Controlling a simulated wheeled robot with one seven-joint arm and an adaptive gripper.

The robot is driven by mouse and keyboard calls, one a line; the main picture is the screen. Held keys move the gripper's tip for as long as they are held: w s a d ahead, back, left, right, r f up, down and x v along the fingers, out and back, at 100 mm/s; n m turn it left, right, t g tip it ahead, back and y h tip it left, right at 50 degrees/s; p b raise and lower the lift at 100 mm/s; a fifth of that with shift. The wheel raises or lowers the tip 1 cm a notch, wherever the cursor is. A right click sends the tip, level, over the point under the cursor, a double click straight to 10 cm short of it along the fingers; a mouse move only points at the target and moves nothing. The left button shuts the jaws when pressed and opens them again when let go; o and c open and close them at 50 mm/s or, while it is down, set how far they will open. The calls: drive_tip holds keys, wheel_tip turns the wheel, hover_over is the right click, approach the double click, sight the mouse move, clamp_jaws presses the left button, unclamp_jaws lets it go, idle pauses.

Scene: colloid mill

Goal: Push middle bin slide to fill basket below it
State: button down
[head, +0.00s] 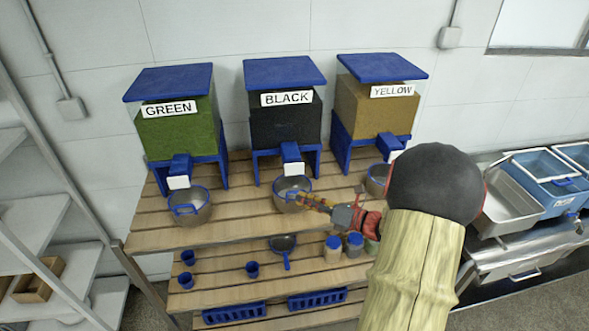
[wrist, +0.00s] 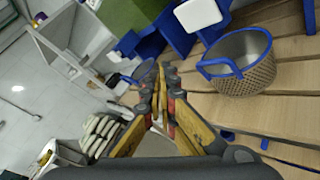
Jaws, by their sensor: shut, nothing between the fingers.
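The middle bin (head: 286,118), labelled BLACK and filled with dark material, stands on a blue stand on the wooden table. Its blue slide (head: 291,151) ends in a white plate (head: 294,169); a white plate, seemingly the same one, shows at the top of the wrist view (wrist: 198,13). Below it stands the basket (head: 290,187) with a blue rim and handle, seen at right in the wrist view (wrist: 243,80). The visible part of its inside looks pale and empty. My gripper (head: 303,197) is shut and empty, overlapping the basket's right side in the head view; I cannot tell whether they touch.
The GREEN bin (head: 178,122) with its basket (head: 188,209) stands left, the YELLOW bin (head: 373,108) right. The YELLOW bin's basket (head: 377,179) is partly hidden by my arm. Cups, a pan and jars sit on the lower shelf (head: 220,275). A metal counter (head: 520,258) is at right.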

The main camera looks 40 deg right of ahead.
sight(290, 173)
drive_tip(key=w+d+b, duration=0.2)
drive_tip(key=w+d, duration=0.2)
drive_tip(key=w, duration=0.3)
drive_tip(key=shift+w+d, duration=0.25)
drive_tip(key=shift+w, duration=0.05)
drive_tip(key=shift+w+d, duration=0.1)
drive_tip(key=shift+w, duration=0.05)
idle(1.4)
drive_tip(key=shift+w+d, duration=0.15)
drive_tip(key=shift+w, duration=0.05)
drive_tip(key=shift+w+d+r, duration=0.1)
drive_tip(key=shift+w+d, duration=0.4)
drive_tip(key=shift+w, duration=0.35)
idle(1.5)
drive_tip(key=shift+s, duration=0.1)
drive_tip(key=shift+s+a+p, duration=0.25)
drive_tip(key=shift+s+a, duration=0.15)
drive_tip(key=shift+s, duration=0.2)
drive_tip(key=shift+s+a+p, duration=0.25)
drive_tip(key=shift+s+a, duration=0.1)
drive_tip(key=shift+s, duration=0.2)
